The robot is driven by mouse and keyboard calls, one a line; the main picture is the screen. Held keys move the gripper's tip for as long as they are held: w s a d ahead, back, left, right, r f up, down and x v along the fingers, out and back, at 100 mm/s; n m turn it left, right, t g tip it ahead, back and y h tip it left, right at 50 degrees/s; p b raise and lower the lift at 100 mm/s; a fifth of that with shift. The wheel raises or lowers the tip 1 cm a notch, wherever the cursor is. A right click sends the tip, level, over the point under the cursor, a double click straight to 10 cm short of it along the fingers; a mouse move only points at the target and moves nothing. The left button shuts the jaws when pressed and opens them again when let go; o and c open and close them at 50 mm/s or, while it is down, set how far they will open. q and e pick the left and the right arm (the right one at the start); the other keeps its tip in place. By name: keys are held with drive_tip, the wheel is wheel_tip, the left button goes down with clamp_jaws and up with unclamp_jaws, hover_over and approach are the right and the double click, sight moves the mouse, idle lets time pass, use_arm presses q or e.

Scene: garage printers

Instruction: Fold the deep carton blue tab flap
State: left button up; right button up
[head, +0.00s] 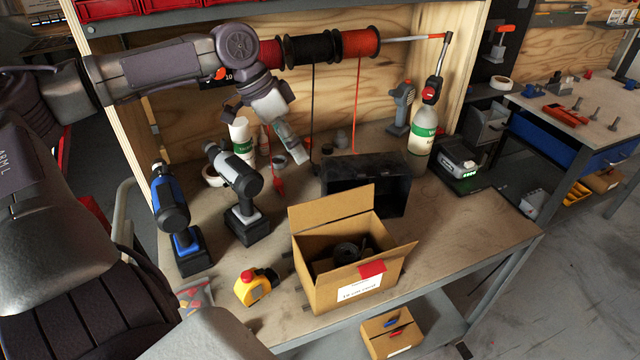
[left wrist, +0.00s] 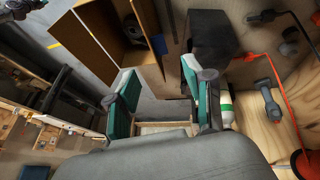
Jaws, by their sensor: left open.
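The open cardboard carton (head: 322,290) stands on the workbench in the head view, with dark coiled items inside. Its back-left flap (head: 328,212) stands up and its right flap (head: 394,262) leans outward. The carton (left wrist: 85,55) also shows at the upper left of the left wrist view. My left gripper (head: 294,152) is above the back of the bench, behind the carton and apart from it. In the left wrist view its fingers (left wrist: 163,88) are spread and empty. My right gripper is out of view.
A black bin (head: 368,190) stands just behind the carton. A spray bottle (head: 421,132) stands behind. A smaller carton (head: 390,340) is on the lower shelf. The bench's right front is clear.

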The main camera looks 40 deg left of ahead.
use_arm(q)
approach(331, 205)
drive_tip(key=f, duration=0.2)
drive_tip(key=w+f, duration=0.1)
drive_tip(key=f, duration=0.1)
drive_tip(key=w+f, duration=0.1)
drive_tip(key=f, duration=0.1)
drive_tip(key=shift+w+d+f, duration=0.2)
drive_tip(key=shift+d+f, duration=0.05)
drive_tip(key=shift+d, duration=0.05)
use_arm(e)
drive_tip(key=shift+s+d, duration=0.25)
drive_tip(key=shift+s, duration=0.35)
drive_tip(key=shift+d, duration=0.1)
use_arm(q)
drive_tip(key=shift+c, duration=1.2)
clamp_jaws()
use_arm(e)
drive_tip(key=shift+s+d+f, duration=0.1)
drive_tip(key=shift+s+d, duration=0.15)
